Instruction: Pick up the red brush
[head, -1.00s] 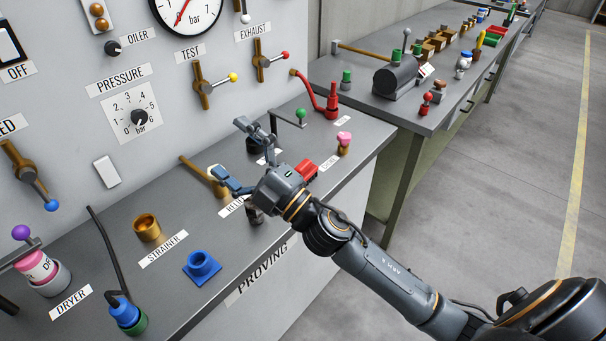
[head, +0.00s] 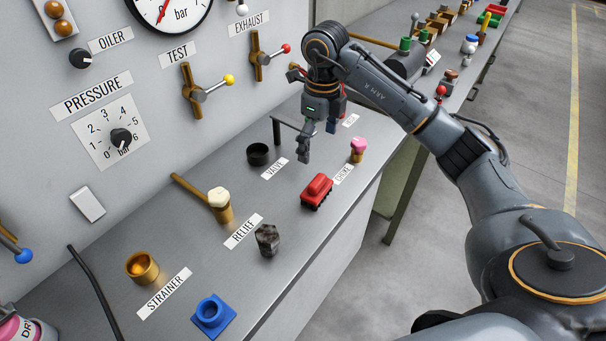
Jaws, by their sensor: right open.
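The red brush (head: 317,190) lies on the grey bench top, near its front edge, beside the CHOKE label. It has a red back with darker bristles along its lower edge. My right gripper (head: 317,145) hangs above and behind the brush in the picture, fingers pointing down. It is open and empty, apart from the brush. My left gripper is not in view.
A pink-topped brass choke (head: 358,150) stands right of the brush. A black ring (head: 258,154), a white-topped brass fitting (head: 220,205) and a dark hex piece (head: 267,240) stand to the left. The gauge panel (head: 150,110) rises behind the bench.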

